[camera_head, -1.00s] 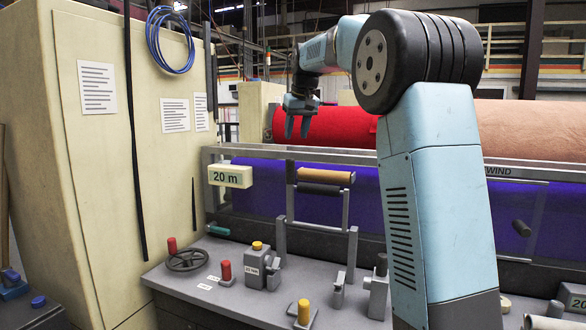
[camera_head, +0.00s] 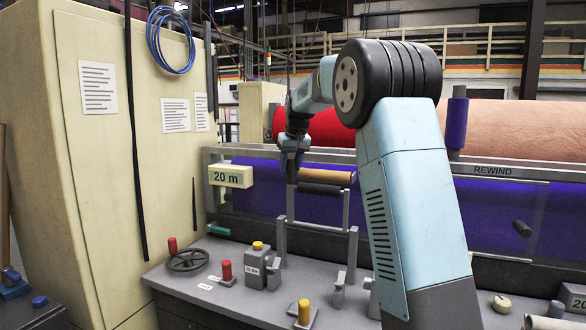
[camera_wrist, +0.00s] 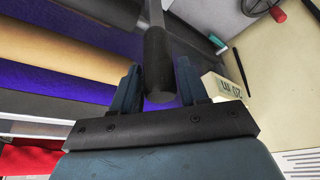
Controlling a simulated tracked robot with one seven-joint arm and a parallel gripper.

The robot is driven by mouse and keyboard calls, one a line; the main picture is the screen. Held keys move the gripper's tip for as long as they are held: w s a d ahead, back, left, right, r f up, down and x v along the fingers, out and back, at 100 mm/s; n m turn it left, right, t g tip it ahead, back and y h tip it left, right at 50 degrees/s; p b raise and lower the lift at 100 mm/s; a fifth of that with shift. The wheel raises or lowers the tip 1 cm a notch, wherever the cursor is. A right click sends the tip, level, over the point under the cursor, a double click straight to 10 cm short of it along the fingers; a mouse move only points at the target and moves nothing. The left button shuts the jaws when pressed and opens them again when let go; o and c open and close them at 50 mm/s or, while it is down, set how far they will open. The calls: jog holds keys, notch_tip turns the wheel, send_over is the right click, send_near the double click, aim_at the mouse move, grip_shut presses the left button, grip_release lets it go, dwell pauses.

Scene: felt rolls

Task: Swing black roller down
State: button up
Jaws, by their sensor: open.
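The black roller (camera_head: 320,189) lies just below a tan roller (camera_head: 326,176), in a frame in front of the purple felt. A thin upright lever at the frame's left end carries a dark grip at its top. My gripper (camera_head: 291,166) points down over this grip, left of the rollers. In the wrist view my gripper (camera_wrist: 157,85) is open, its two blue fingers on either side of the dark grip (camera_wrist: 157,62). I cannot tell whether either finger touches it.
A "20 m" sign (camera_head: 230,176) is close left of my gripper. The console (camera_head: 230,292) below carries a handwheel (camera_head: 187,260), a red knob (camera_head: 226,270) and yellow knobs. A red roll (camera_head: 330,128) lies behind. A tall cream cabinet (camera_head: 95,190) stands at the left.

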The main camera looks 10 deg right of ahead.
jog(key=shift+w+f, duration=0.2)
jog(key=shift+f, duration=0.45)
jog(key=shift+c, duration=0.2)
grip_shut()
